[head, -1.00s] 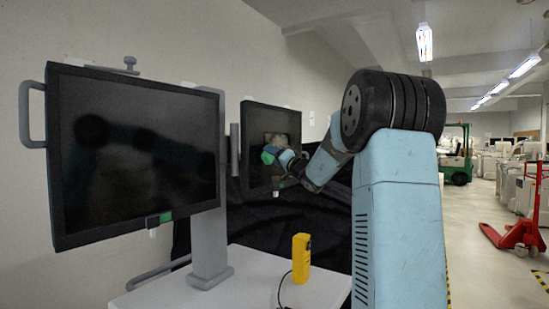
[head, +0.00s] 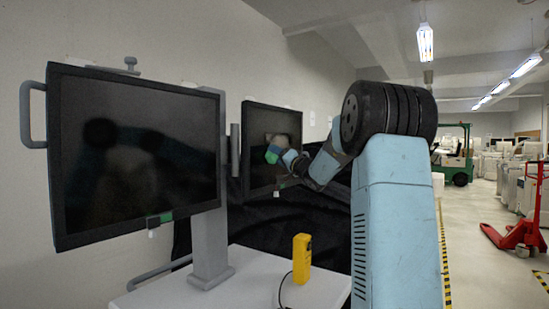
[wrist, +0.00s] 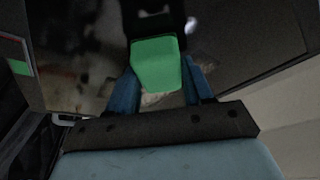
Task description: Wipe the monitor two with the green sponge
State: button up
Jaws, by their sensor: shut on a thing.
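Two dark monitors stand side by side in the head view: a large near one (head: 135,150) on the left and a smaller-looking farther one (head: 259,165) on the right. I see no number on either. My gripper (head: 277,153) is shut on the green sponge (head: 271,156) in front of the farther screen. In the wrist view the sponge (wrist: 155,63) sits between the blue fingers of my gripper (wrist: 160,72), its far end at or very near the dark glossy screen (wrist: 85,60). A dark reflection meets the sponge there. I cannot tell for certain whether they touch.
A yellow device (head: 301,258) with a black cable stands on the white cart top (head: 250,275) below. A grey post (head: 209,240) carries the near monitor. Black cloth (head: 318,220) hangs behind. A red pallet jack (head: 520,235) stands on the floor at right.

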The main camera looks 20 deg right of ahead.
aim_at(284, 146)
jog(key=shift+w+d+r, duration=0.35)
jog(key=shift+w+d, duration=1.3)
jog(key=shift+d, duration=0.8)
jog(key=shift+w+d+r, duration=0.4)
jog(key=shift+w+d, duration=1.2)
jog(key=shift+d, duration=0.8)
jog(key=shift+w+d+r, duration=0.35)
jog(key=shift+w+d, duration=1.3)
jog(key=shift+d, duration=0.8)
jog(key=shift+s+a, duration=0.6)
jog(key=shift+a, duration=0.4)
jog(key=shift+s+a, duration=0.65)
jog(key=shift+a, duration=0.3)
jog(key=shift+s+a, duration=0.6)
jog(key=shift+a, duration=0.4)
